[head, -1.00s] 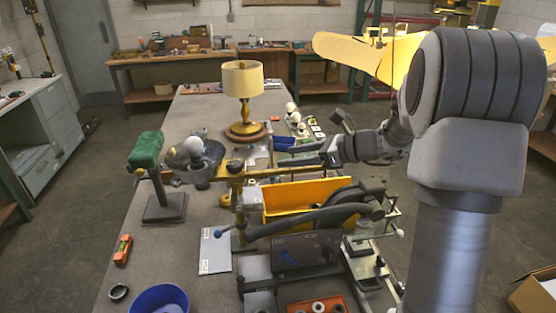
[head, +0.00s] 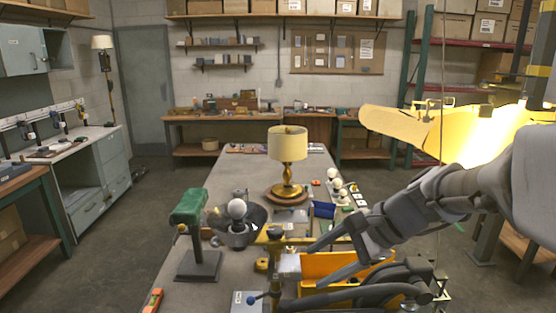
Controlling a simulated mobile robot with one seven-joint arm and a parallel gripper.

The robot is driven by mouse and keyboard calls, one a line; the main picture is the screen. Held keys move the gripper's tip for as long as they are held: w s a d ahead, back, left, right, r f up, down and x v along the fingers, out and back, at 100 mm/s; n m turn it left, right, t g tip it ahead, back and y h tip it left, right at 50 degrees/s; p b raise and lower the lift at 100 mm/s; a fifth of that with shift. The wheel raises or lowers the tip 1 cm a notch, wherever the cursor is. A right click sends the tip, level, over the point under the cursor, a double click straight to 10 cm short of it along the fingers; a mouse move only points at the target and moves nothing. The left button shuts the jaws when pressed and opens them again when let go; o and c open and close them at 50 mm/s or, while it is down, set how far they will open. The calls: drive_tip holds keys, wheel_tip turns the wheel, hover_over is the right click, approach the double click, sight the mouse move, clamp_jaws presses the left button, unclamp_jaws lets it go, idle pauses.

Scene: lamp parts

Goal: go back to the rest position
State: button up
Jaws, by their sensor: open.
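My arm reaches in from the right edge of the head view. My gripper (head: 315,269) is open, with its two fingers spread and pointing to the lower left. Nothing shows between the fingers. It hangs over the near right part of the workbench, in front of the yellow bin (head: 345,263) in the picture. The brass table lamp (head: 288,170) with a cream shade stands upright on the bench beyond, apart from the gripper. A white bulb (head: 237,208) sits upright at a dark holder left of the gripper.
A green padded stand (head: 189,207) is at the left of the grey bench (head: 237,164). Several white bulbs (head: 334,173) stand right of the lamp. Floor left of the bench is clear.

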drive_tip(key=s+d+n+t+h, duration=0.1)
drive_tip(key=s+d+n+h, duration=0.1)
drive_tip(key=s+n, duration=0.5)
drive_tip(key=s+d+n+t+h, duration=0.1)
drive_tip(key=s+d+n+h, duration=0.2)
drive_tip(key=s+n+h, duration=0.2)
drive_tip(key=s+n, duration=0.1)
drive_tip(key=s, duration=0.2)
drive_tip(key=shift+d+r+n+h, duration=0.2)
drive_tip(key=shift+n+h, duration=0.1)
drive_tip(key=shift+n, duration=0.1)
